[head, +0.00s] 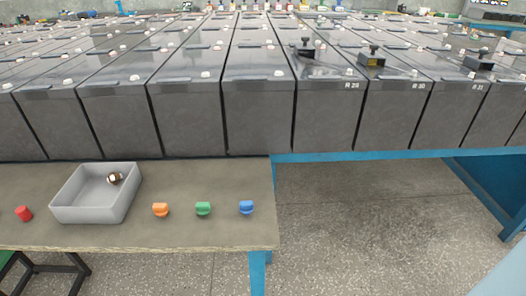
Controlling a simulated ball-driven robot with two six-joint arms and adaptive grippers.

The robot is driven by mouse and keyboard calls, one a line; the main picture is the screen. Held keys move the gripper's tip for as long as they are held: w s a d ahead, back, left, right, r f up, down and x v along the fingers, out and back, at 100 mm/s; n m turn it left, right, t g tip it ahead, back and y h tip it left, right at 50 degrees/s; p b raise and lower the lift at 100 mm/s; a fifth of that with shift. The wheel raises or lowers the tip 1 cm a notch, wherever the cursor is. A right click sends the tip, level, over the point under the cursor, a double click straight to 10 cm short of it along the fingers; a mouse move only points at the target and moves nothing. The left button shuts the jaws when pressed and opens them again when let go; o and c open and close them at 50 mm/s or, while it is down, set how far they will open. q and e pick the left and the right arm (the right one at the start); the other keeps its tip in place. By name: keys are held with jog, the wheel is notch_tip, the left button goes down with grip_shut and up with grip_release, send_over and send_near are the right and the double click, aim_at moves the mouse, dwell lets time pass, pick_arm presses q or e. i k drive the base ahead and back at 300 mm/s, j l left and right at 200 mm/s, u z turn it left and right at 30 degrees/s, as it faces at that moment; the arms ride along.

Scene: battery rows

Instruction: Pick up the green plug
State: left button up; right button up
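The green plug (203,208) stands on the workbench (180,236), between an orange plug (160,209) on its left and a blue plug (246,207) on its right. It stands apart from both, with bare bench around it. Neither of my grippers shows in the head view.
A grey open tray (76,214) sits on the bench at the left with a small shiny brownish object (115,178) inside. A red plug (24,213) lies left of it. Large dark battery cells (258,115) rise in rows behind the bench. Open floor (370,230) lies right of it.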

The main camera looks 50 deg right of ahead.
aim_at(202, 208)
jog(key=z, duration=0.9)
